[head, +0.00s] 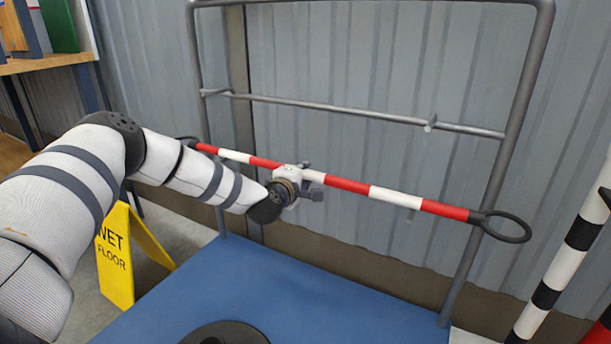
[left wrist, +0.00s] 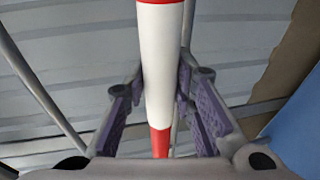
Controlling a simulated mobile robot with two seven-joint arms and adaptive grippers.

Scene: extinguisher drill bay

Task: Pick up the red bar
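The red bar (head: 345,184) is a long red-and-white banded rod with a dark loop at its right end, lying across a grey metal frame in the head view. It slopes down to the right. My left gripper (head: 311,178) is at the bar's middle. In the left wrist view, its two fingers (left wrist: 160,90) lie on either side of the white band of the bar (left wrist: 161,50) and appear to touch it. The bar's left end is partly hidden behind my arm. My right gripper is not in view.
The grey frame (head: 520,110) with a crossbar stands on a blue base (head: 330,300), before a corrugated wall. A yellow wet-floor sign (head: 116,262) stands at left, below a table (head: 45,63). A black-and-white banded post (head: 566,262) is at right. A round black disc (head: 225,333) lies in front.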

